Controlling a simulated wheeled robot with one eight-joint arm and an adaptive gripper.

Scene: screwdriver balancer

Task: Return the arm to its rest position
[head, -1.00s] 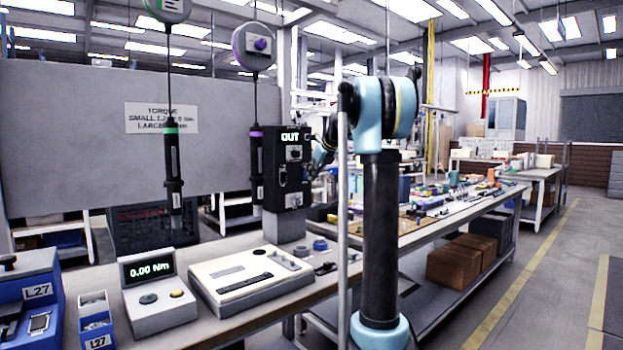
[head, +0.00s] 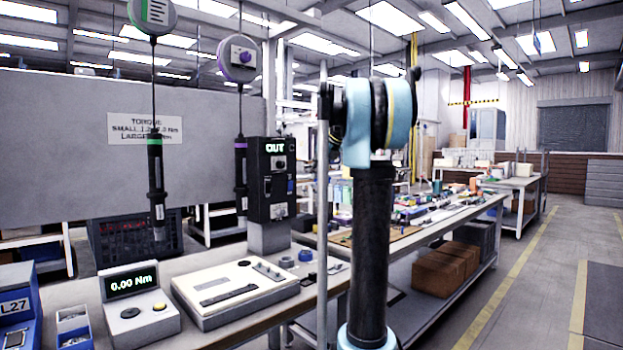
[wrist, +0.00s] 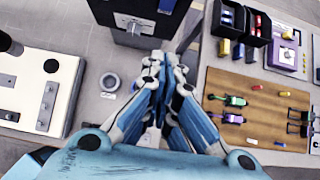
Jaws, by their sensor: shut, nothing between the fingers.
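My gripper (wrist: 157,118) shows in the wrist view, its fingers drawn together with nothing between them. It hangs over the bench, beside a grey ring (wrist: 110,82) and in front of the black control box (wrist: 137,14). In the head view my gripper is hidden behind my own arm. Two screwdrivers hang from balancers: a green-banded one (head: 156,190) and a purple-banded one (head: 241,178). Both hang clear of my arm.
On the bench stand a torque meter (head: 137,302) reading 0.00 Nm and a white fixture plate (head: 235,297). The control box shows OUT. In the wrist view a wooden board (wrist: 257,95) with small tools lies at right. Open floor (head: 530,300) lies right of the bench.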

